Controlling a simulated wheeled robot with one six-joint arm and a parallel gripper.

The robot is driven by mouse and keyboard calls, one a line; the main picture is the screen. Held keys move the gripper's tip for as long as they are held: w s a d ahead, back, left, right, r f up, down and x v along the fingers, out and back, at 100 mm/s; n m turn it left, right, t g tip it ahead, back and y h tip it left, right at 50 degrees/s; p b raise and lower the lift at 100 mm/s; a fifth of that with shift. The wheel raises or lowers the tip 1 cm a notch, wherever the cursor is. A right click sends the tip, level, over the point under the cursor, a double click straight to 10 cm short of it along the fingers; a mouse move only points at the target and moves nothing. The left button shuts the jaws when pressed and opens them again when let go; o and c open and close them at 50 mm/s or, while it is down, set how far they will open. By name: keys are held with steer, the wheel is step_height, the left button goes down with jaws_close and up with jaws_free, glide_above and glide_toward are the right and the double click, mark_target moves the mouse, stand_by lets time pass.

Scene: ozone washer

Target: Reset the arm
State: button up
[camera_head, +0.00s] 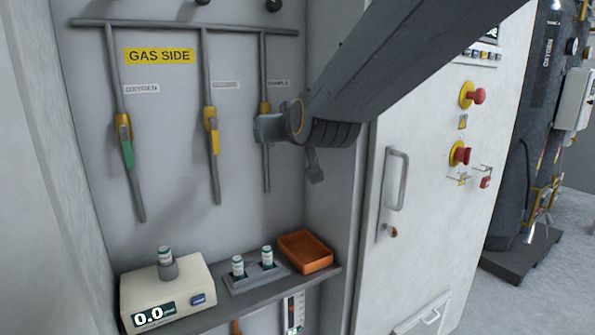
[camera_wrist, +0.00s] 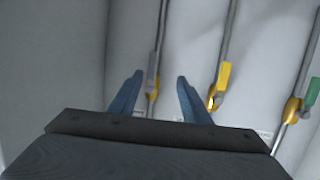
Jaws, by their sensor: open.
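My arm (camera_head: 400,70) reaches in from the upper right of the head view, its wrist in front of the right end of the gas panel. My gripper (camera_wrist: 162,82) shows in the wrist view with its two blue-grey fingers spread apart and nothing held. In that view, the right-hand pipe's valve (camera_wrist: 153,88) appears between the fingers; I cannot tell how far beyond them it is. In the head view, that valve (camera_head: 265,107) is just left of my wrist and partly hidden by it.
A green-handled valve (camera_head: 126,140) and a yellow-handled valve (camera_head: 212,130) hang at left. Below are a scale (camera_head: 190,285) reading 0.0 with a vial on it, a rack (camera_head: 245,284) with two vials, and an orange tray (camera_head: 305,252). A cabinet door handle (camera_head: 397,180) protrudes at right.

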steer(key=s+d+f+m+g+h, duration=0.1)
steer(key=s+d+f+g+h, duration=0.2)
steer(key=s+d+f+g, duration=0.6)
steer(key=s+d+f+m+h, duration=0.2)
steer(key=s+d+f, duration=0.2)
steer(key=d+f, duration=1)
steer(key=s+d+f+m+g, duration=0.1)
steer(key=s+f+g, duration=0.3)
steer(key=s+f, duration=0.5)
steer(key=shift+s+d+f+h, duration=0.3)
steer(key=shift+s+d, duration=0.1)
steer(key=shift+s, duration=0.75)
